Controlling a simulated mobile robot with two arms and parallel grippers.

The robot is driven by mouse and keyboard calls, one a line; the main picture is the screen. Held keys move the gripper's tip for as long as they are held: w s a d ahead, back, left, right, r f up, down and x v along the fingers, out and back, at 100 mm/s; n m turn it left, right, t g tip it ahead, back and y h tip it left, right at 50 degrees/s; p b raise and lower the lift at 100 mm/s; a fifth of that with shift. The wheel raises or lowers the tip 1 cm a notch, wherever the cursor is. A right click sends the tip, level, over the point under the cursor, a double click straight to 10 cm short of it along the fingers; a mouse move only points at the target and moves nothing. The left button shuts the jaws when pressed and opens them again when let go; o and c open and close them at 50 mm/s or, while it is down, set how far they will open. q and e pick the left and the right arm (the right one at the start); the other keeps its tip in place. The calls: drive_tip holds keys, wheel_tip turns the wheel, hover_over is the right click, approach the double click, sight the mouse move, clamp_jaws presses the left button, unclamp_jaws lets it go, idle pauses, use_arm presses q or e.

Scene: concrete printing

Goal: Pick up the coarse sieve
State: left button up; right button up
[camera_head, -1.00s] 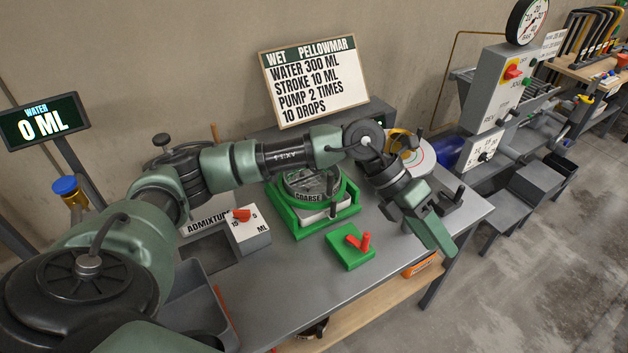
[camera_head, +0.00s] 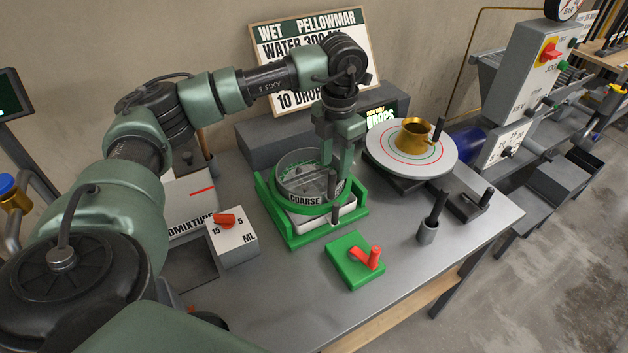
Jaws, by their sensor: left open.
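The coarse sieve (camera_head: 290,184) is a round, clear-walled ring with a green base and a "COARSE" label. It sits level in a green square frame (camera_head: 290,236) on the grey table. My left gripper (camera_head: 335,178) points down at the sieve's right edge, with its green fingers open. A dark upright post, apparently the sieve's handle, shows at the fingertips. I cannot tell whether the fingers touch it. My right gripper is out of view.
A green block with a red lever (camera_head: 355,262) stands in front. The dosing box with a red knob (camera_head: 232,236) is at the left. A round turntable (camera_head: 390,148) bearing a brass cup (camera_head: 413,134) is at the right.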

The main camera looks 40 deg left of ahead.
sight(331, 197)
use_arm(q)
drive_tip(key=shift+w+a+f, duration=0.1)
drive_tip(key=shift+a+f, duration=0.05)
drive_tip(key=shift+f, duration=0.3)
drive_tip(key=shift+w+a+f+p, duration=0.15)
drive_tip(key=shift+f+p, duration=0.4)
drive_tip(key=shift+f, duration=0.35)
drive_tip(key=f+p, duration=0.2)
drive_tip(key=f, duration=0.1)
drive_tip(key=f+p, duration=0.1)
drive_tip(key=f, duration=0.1)
drive_tip(key=shift+s+a, duration=0.1)
drive_tip(key=shift+s, duration=0.15)
drive_tip(key=shift+f, duration=0.35)
clamp_jaws()
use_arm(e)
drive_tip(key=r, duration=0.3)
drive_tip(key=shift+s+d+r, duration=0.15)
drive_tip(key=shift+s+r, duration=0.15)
use_arm(q)
drive_tip(key=shift+w+r, duration=0.1)
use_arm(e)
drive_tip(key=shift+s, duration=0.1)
